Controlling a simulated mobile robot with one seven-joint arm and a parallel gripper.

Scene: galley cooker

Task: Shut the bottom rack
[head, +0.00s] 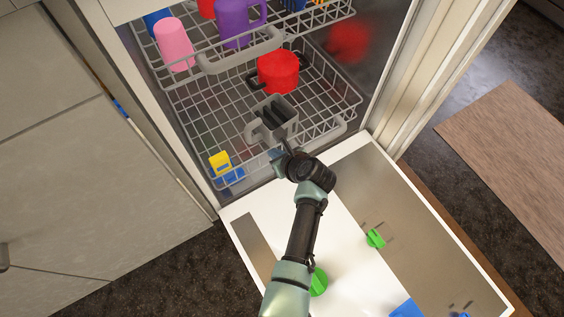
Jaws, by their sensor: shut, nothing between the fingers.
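The bottom rack (207,137) is a grey wire rack low in the open dishwasher. Its front edge lies close to the inner edge of the lowered door (345,222). It holds a red pot (279,71), a grey cutlery basket (262,111) and a small yellow and blue item (220,162) at the front left. My gripper (279,147) is at the middle of the rack's front edge, just in front of the cutlery basket. It is shut and empty. My wrist hides part of the front edge, and I cannot tell whether the fingers touch the rack.
The upper rack (240,60) above holds a pink cup (173,44) and a purple mug (234,22). Green pieces (375,238) and a blue piece (406,309) lie on the door. Cabinets (60,160) stand at left; a brown mat (515,170) lies on the floor at right.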

